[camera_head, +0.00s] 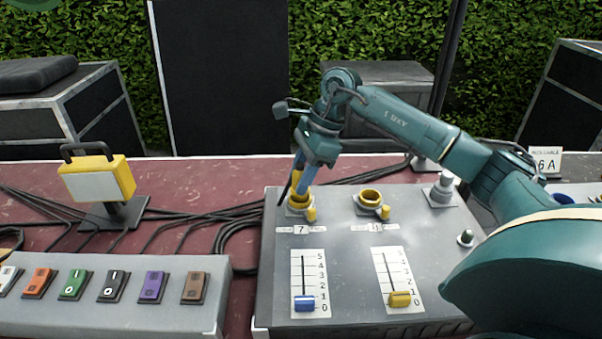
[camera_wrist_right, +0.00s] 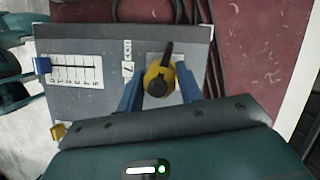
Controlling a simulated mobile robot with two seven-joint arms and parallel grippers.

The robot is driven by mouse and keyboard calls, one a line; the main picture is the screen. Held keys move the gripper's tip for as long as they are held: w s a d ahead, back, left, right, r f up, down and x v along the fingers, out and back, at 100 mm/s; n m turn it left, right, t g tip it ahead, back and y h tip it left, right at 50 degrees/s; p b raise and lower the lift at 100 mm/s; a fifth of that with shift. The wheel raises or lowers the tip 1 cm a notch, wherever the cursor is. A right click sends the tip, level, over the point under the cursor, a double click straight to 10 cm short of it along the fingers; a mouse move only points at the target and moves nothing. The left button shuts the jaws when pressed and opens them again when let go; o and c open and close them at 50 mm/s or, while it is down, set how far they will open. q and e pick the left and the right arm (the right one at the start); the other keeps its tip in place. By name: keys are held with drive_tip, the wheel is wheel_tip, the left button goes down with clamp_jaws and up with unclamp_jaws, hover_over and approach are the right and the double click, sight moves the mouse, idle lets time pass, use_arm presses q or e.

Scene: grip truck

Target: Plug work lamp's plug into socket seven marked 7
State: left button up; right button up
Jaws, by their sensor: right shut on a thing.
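The yellow work lamp (camera_head: 97,180) stands on a dark base at the left of the red table. The yellow plug (camera_wrist_right: 157,78) with a dark cable shows between the fingers in the right wrist view (camera_wrist_right: 160,95). The plug is over or in socket seven; the fingers hide how deep it sits. My left gripper is not in view.
Sliders with a blue knob (camera_head: 304,303) and a yellow knob (camera_head: 399,299) sit in front. A box of coloured switches (camera_head: 110,285) is at left. Black cables (camera_head: 190,215) cross the table.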

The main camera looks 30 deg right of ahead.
sight(299, 164)
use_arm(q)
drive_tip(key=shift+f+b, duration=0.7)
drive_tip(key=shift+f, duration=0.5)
use_arm(e)
drive_tip(key=shift+f, duration=1)
drive_tip(key=o, duration=1.4)
drive_tip(key=shift+r, duration=0.1)
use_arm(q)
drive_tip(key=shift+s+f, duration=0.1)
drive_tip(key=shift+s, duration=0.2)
use_arm(e)
drive_tip(key=shift+o, duration=0.2)
use_arm(q)
drive_tip(key=shift+p, duration=0.3)
use_arm(e)
drive_tip(key=shift+r, duration=0.2)
drive_tip(key=shift+r+p, duration=1.4)
drive_tip(key=shift+r, duration=1.05)
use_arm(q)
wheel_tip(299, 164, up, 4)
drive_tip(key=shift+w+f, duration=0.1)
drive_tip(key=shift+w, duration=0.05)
